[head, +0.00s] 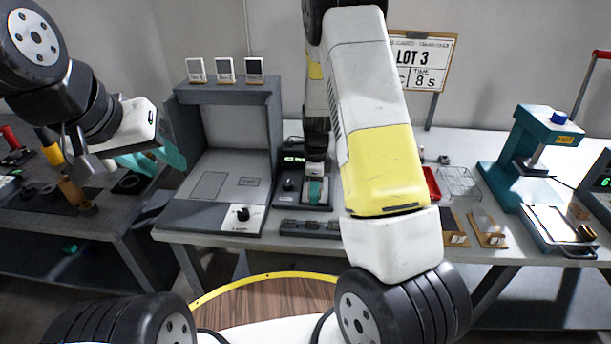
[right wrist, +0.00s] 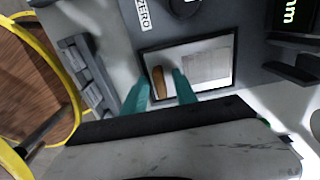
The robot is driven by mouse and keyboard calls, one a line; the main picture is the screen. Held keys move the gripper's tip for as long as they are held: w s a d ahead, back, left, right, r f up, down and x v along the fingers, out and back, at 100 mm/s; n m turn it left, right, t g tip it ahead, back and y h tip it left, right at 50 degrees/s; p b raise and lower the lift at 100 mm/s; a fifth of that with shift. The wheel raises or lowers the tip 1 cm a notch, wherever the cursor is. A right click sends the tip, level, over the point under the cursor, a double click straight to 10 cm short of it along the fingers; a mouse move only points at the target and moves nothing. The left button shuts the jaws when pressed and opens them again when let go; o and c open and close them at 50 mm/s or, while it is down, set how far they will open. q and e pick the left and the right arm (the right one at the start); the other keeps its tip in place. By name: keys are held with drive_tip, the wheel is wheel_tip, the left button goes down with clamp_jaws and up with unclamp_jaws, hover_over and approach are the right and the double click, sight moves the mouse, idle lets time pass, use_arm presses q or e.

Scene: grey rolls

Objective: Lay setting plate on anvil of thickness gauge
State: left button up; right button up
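My right gripper (right wrist: 162,92) is open, its two teal fingers apart over a black-rimmed tray (right wrist: 146,50). Between the fingers is a narrow brown piece (right wrist: 158,83), with a visible gap on either side. A pale square plate (right wrist: 207,66) lies in the tray to its right; I cannot tell which piece is the setting plate. The thickness gauge (right wrist: 262,48) has a "ZERO" label and a lit mm display. In the head view the gauge (head: 288,196) is partly behind my right arm, and I cannot make out its anvil. My left gripper (head: 152,160) is open and empty, raised at the left.
A grey booth (head: 226,150) stands left of the gauge, with small cards on top. A grey slotted block (head: 308,229) lies at the bench's front edge. To the right are a red tray (head: 431,184), a wire rack (head: 460,183) and a teal press (head: 530,150).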

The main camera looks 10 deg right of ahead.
wheel_tip(320, 180, up, 12)
drive_tip(key=s+a+r+n+t+y, duration=0.1)
drive_tip(key=s+r+n+t+y, duration=0.15)
drive_tip(key=s+r+n, duration=1)
drive_tip(key=s+r+n+t, duration=0.2)
drive_tip(key=s+r+n, duration=0.1)
drive_tip(key=s, duration=0.3)
drive_tip(key=s+a+r+n+t, duration=0.1)
drive_tip(key=s+r+n, duration=0.3)
drive_tip(key=s+n, duration=0.1)
drive_tip(key=shift+s+n+t, duration=0.35)
drive_tip(key=shift+s+n, duration=0.05)
drive_tip(key=shift+n, duration=0.25)
